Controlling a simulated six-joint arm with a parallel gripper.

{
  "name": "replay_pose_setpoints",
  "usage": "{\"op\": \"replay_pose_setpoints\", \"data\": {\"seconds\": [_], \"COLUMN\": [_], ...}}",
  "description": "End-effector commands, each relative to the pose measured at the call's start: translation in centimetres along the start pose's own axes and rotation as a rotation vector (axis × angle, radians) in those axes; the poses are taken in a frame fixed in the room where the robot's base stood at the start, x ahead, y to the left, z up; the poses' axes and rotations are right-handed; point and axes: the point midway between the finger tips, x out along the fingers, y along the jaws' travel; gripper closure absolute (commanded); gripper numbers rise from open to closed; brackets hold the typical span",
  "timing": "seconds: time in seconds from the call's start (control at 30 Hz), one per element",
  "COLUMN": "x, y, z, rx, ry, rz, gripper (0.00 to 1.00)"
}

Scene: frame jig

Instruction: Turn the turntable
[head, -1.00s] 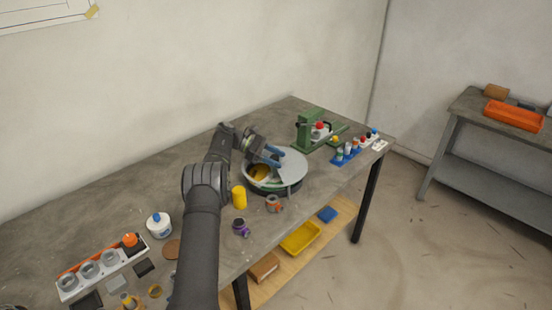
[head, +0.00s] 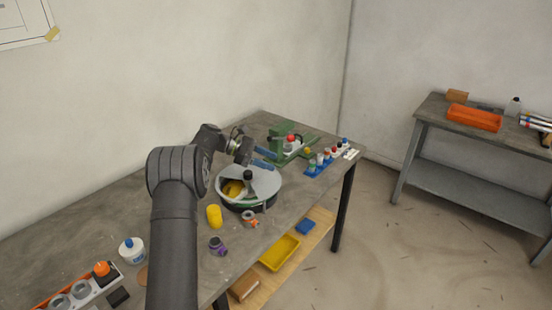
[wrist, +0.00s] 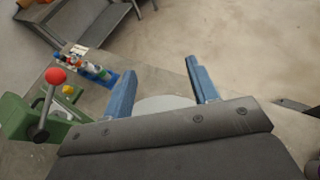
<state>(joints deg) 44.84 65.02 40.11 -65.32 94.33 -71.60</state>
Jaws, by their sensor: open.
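The turntable (head: 268,192) is a round grey drum on the workbench, with a pale cover over part of its top. A yellow thing (head: 233,188) shows in its open left part. A black knob (head: 248,176) stands up near its middle. My gripper (head: 265,160) is at the far side of the turntable, its blue fingers apart and partly hidden by the wrist. In the wrist view my gripper (wrist: 163,80) is open with nothing between the fingertips. Part of the turntable's pale top (wrist: 165,103) shows below them, partly hidden by the gripper body.
A green press (head: 291,148) with a red knob stands behind the turntable. A blue rack (head: 319,166) with small bottles is to the right. A yellow cylinder (head: 214,216), an orange-and-grey part (head: 250,219) and a purple part (head: 217,246) stand in front.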

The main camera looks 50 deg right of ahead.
Motion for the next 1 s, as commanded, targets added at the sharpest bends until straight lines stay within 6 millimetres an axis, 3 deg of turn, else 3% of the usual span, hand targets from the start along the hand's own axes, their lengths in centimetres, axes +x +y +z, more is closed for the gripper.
{"op": "replay_pose_setpoints", "data": {"seconds": [0.23, 0.63, 0.77, 0.9, 1.0], "x": [1.7, 2.1, 2.2, 3.2, 4.0], "y": [-1.3, -1.6, -1.7, -2.5, -3.6], "z": [2.5, 3.1, 2.9, 1.3, -0.8], "rx": [0.000, 0.000, -0.001, -0.004, 0.005], "ry": [0.000, 0.000, 0.018, 0.146, 0.316], "rz": [-0.001, 0.000, -0.003, -0.021, -0.045], "gripper": [0.46, 0.46, 0.70, 0.97, 1.00]}}
